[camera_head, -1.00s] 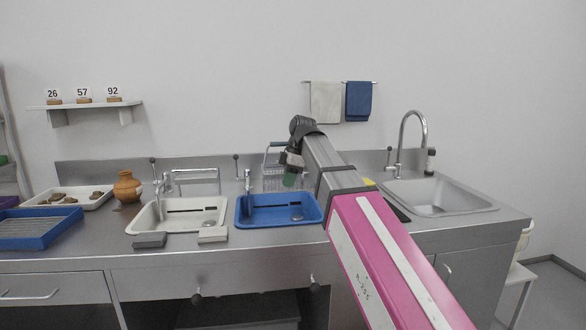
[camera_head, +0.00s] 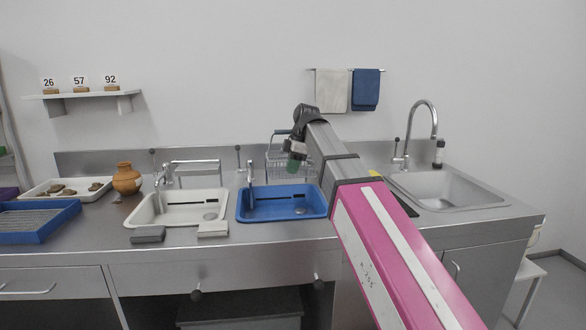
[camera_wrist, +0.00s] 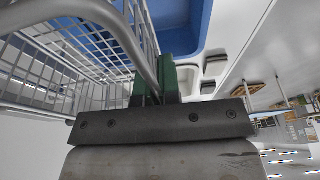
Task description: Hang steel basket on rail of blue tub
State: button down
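The steel wire basket (camera_head: 277,161) hangs from my gripper (camera_head: 292,162) above the back edge of the blue tub (camera_head: 282,214). Its thick grey handle shows in the wrist view (camera_wrist: 118,32), running between my green fingertips (camera_wrist: 160,82), which are shut on it. The basket's wire mesh (camera_wrist: 58,62) fills the left of the wrist view, and part of the blue tub (camera_wrist: 192,22) shows beyond it. I cannot make out the blue tub's rail clearly; the basket and my gripper cover that area. The basket appears apart from the tub.
A tap (camera_head: 250,172) stands at the blue tub's back left. A white tub (camera_head: 180,208) with its own rail (camera_head: 195,162) lies left. A clay pot (camera_head: 126,180) and a blue tray (camera_head: 40,222) are further left. A steel sink (camera_head: 445,190) is right.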

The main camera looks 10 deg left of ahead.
jog(key=shift+w+a+f, duration=0.1)
jog(key=shift+w+a, duration=0.1)
jog(key=shift+w, duration=0.5)
jog(key=shift+w+a+f, duration=0.1)
jog(key=shift+w+a, duration=0.05)
jog(key=shift+w, duration=0.6)
jog(key=shift+w+a+f, duration=0.1)
jog(key=shift+w+a, duration=0.1)
jog(key=shift+w, duration=0.5)
jog(key=shift+s+f, duration=0.1)
jog(key=shift+f, duration=1.45)
jog(key=c, duration=1.2)
grip_release()
jog(key=shift+c, duration=0.2)
jog(key=shift+r, duration=0.1)
